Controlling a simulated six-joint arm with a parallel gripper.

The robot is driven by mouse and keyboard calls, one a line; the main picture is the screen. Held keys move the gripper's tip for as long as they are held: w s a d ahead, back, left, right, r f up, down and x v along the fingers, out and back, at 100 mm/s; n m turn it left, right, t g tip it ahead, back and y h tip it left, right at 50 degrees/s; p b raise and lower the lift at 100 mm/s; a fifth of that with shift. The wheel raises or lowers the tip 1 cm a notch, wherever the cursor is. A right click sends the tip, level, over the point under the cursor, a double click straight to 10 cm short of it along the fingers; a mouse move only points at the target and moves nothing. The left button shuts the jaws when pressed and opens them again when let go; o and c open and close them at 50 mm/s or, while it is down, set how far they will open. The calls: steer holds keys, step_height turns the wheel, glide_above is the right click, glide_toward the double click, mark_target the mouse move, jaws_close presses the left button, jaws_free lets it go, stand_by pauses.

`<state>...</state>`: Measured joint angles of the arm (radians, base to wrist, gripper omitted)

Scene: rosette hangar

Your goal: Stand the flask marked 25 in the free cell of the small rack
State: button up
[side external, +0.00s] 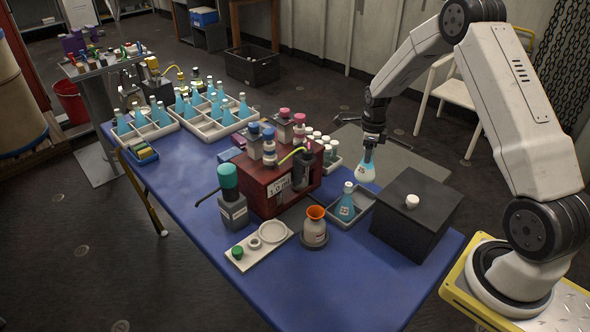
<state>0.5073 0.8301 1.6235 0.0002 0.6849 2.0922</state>
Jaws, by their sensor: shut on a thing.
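My gripper (370,143) is shut on the neck of a flask (365,172) with blue and whitish glass and a small red mark, too small to read. It hangs upright above the right side of the blue table, behind the grey tray. The smaller-looking pale rack (158,137) stands at the far left end of the table, well away from my gripper, with several blue flasks in it. A larger pale rack (212,137) beside it also holds several blue flasks. I cannot tell clearly which cells are empty.
A grey tray (363,213) holds another blue flask (346,203). A dark box (415,222) stands right of it. A red apparatus (274,187) with bottles on top stands between my gripper and the racks. Bare blue table (340,290) lies at the front.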

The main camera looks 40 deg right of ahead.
mark_target(365, 170)
steer(key=shift+f, duration=0.25)
steer(key=shift+f, duration=3)
steer(key=shift+f, duration=0.1)
steer(key=shift+f, duration=1.75)
steer(key=shift+f, duration=0.1)
steer(key=o, duration=1)
steer(key=shift+r, duration=6.05)
